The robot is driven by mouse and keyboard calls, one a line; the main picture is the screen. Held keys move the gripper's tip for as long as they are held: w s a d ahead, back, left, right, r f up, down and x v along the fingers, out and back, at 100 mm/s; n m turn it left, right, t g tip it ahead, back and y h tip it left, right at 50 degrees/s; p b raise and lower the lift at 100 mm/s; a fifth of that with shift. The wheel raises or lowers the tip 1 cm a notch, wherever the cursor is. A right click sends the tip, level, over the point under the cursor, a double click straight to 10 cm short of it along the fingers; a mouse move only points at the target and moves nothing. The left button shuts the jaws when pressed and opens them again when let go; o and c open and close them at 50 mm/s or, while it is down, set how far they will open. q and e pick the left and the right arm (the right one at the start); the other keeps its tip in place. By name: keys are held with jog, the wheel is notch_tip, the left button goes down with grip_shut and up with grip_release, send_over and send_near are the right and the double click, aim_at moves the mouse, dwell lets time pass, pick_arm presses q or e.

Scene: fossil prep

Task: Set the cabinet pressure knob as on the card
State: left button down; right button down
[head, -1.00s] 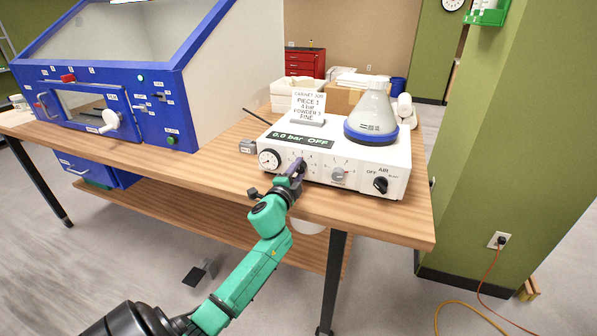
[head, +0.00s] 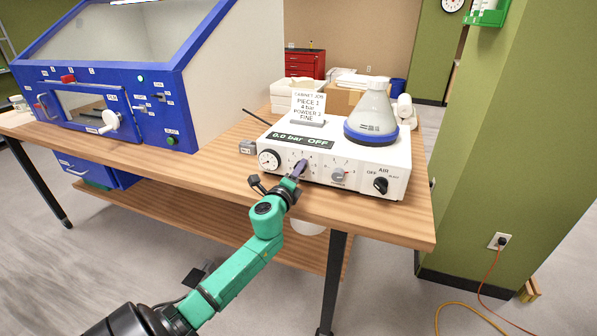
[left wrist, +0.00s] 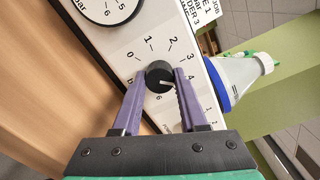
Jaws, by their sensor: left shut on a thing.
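The white control box (head: 335,184) stands on the bench. Its black pressure knob (left wrist: 158,77) shows in the left wrist view, ringed by a numbered scale. Its white pointer mark points right and slightly down. My left gripper (head: 299,170) reaches the box front; in the left wrist view its purple fingers (left wrist: 160,85) are shut on the knob, one on each side. The card (head: 308,102) on the box reads piece 1, 4 bar, powder 3, fine. The display (head: 300,140) reads 0.0 bar OFF. In the head view my fingers largely hide the pressure knob.
A round gauge (head: 269,160) is left of the knob. The powder knob (head: 339,174) and black air knob (head: 381,185) are to its right. A flask (head: 374,108) with a blue base stands on the box. The blue cabinet (head: 180,100) stands at left.

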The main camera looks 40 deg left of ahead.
dwell(0.3)
pick_arm(q)
jog(key=shift+c, duration=2.2)
grip_release()
jog(key=shift+s, duration=0.1)
jog(key=b+v, duration=0.1)
jog(key=v, duration=1.3)
jog(key=shift+s, duration=0.2)
jog(key=shift+d, duration=0.1)
